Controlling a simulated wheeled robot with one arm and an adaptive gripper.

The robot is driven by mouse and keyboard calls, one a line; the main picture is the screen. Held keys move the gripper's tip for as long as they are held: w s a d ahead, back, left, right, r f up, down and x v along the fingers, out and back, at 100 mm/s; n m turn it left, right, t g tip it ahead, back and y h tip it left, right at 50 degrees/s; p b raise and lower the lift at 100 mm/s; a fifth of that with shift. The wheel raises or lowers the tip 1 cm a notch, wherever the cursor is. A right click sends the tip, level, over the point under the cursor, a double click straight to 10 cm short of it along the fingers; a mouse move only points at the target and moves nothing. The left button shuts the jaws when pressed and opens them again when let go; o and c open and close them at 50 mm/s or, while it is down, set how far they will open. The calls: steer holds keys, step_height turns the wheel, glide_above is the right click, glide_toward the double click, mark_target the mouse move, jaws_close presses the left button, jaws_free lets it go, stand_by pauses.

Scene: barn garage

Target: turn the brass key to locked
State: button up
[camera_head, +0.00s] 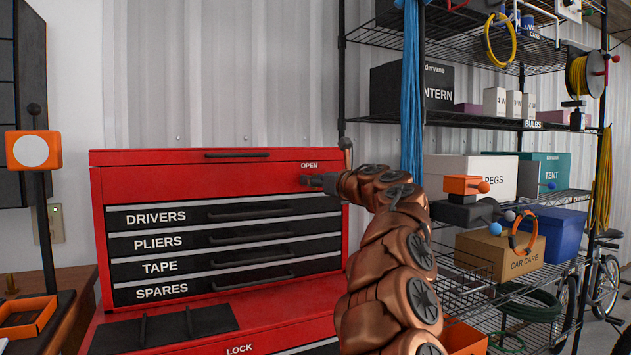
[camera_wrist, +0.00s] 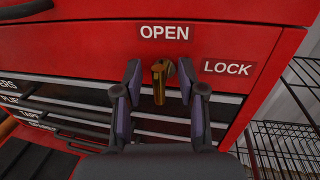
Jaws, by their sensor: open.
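The brass key (camera_wrist: 158,84) sits in the front of the red tool chest (camera_head: 215,170), just under the white OPEN label (camera_wrist: 164,32). Its grip stands roughly upright in the wrist view, in line with OPEN. The LOCK label (camera_wrist: 227,68) is to its right. My gripper (camera_wrist: 160,75) is open, with one finger on each side of the key. Red shows between the key and the left finger; the right finger is nearer to it. In the head view my gripper (camera_head: 312,181) is at the chest's upper right, and I cannot make out the key there.
Drawers with black handles (camera_head: 250,213) lie below and left of the key. A wire shelf rack (camera_head: 470,121) with boxes stands to the right, close to my arm. An orange tray (camera_head: 25,318) is on the wooden bench at the left.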

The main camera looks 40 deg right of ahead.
jaws_close()
stand_by(0.5)
steer(key=m+p, duration=0.1)
steer(key=m, duration=0.2)
steer(key=shift+m+t, duration=0.3)
steer(key=m+h+p, duration=0.1)
steer(key=m+p, duration=0.1)
steer(key=m, duration=0.4)
steer(key=shift+t+p, duration=0.4)
steer(key=m+p, duration=0.1)
steer(key=m, duration=0.1)
steer(key=m+h+p, duration=0.1)
steer(key=m, duration=0.2)
steer(key=shift+h, duration=0.3)
steer(key=shift+m+h+p, duration=0.7)
steer(key=shift+m+p, duration=0.35)
steer(key=shift+m, duration=1.75)
steer(key=shift+s+d, duration=0.1)
